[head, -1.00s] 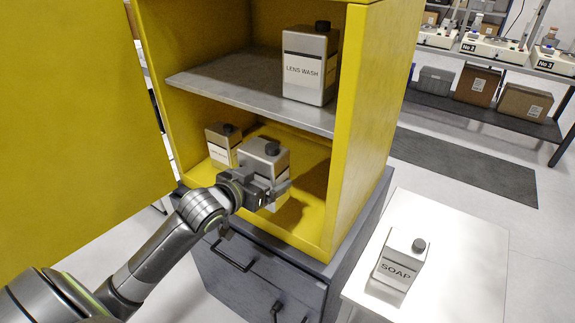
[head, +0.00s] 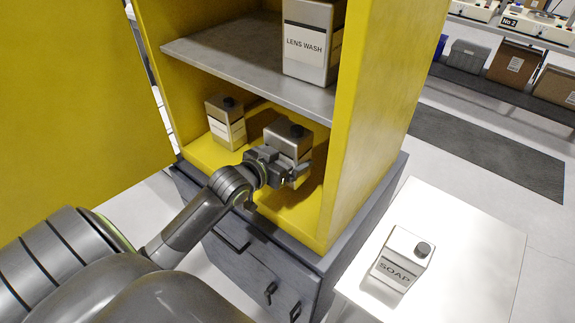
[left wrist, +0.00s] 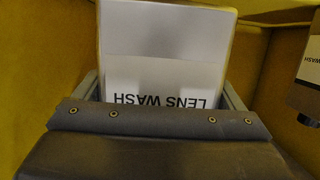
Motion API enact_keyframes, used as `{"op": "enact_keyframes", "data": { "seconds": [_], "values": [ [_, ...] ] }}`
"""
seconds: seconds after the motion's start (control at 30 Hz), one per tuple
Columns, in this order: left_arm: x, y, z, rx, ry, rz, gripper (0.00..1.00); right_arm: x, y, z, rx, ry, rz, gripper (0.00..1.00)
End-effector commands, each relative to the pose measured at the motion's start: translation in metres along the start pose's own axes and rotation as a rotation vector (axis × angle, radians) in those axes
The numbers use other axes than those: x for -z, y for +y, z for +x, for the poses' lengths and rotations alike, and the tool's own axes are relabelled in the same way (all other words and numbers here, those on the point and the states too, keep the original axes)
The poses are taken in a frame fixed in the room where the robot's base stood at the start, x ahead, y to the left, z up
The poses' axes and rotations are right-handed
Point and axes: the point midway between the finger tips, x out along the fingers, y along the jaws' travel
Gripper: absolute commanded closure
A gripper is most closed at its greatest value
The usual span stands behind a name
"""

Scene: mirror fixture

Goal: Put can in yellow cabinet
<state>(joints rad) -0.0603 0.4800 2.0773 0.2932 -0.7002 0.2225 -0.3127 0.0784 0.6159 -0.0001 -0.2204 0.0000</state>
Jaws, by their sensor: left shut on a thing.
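My left gripper (head: 284,170) is shut on a square metal can (head: 289,139) with a dark cap, inside the lower compartment of the yellow cabinet (head: 352,130). The left wrist view shows this can (left wrist: 165,60) between the fingers, its LENS WASH label upside down in the picture. The can looks upright in the head view; I cannot tell whether its base touches the cabinet floor. Another similar can (head: 226,122) stands to its left in the same compartment. A LENS WASH can (head: 311,42) stands on the shelf above. My right gripper is not in view.
The grey shelf (head: 225,57) lies above the gripper. The yellow door (head: 70,100) stands open at left. A SOAP can (head: 401,259) stands on a white table (head: 480,240) at right. Grey drawers (head: 250,270) are below the cabinet.

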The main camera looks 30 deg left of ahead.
Motion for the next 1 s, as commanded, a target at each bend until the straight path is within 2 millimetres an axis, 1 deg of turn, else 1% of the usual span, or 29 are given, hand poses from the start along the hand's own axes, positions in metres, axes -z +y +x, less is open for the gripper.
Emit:
{"op": "enact_keyframes", "data": {
  "seconds": [0.07, 0.13, 0.23, 0.33, 0.77, 0.8, 0.87, 1.0],
  "values": [
    [-0.003, 0.001, 0.001, -0.002, 0.006, 0.001, 0.60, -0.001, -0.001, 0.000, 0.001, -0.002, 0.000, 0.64],
    [-0.011, 0.001, 0.004, -0.001, 0.004, -0.002, 0.60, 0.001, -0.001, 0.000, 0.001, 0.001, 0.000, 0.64],
    [-0.024, 0.001, 0.008, -0.001, 0.004, -0.002, 0.60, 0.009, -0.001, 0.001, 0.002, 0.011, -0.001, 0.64],
    [-0.033, 0.001, 0.011, -0.001, 0.006, -0.001, 0.60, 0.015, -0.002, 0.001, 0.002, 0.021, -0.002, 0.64],
    [-0.039, 0.001, 0.013, -0.002, 0.008, 0.002, 0.60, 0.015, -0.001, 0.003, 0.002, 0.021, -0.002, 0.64],
    [-0.042, 0.000, 0.013, 0.000, 0.001, 0.001, 0.07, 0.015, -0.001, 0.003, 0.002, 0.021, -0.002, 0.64],
    [-0.041, 0.000, 0.012, 0.000, 0.001, 0.001, 0.00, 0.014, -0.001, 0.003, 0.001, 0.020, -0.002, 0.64],
    [-0.041, 0.000, 0.012, 0.000, 0.001, 0.001, 0.00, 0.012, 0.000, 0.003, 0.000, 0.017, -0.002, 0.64]
  ]
}}
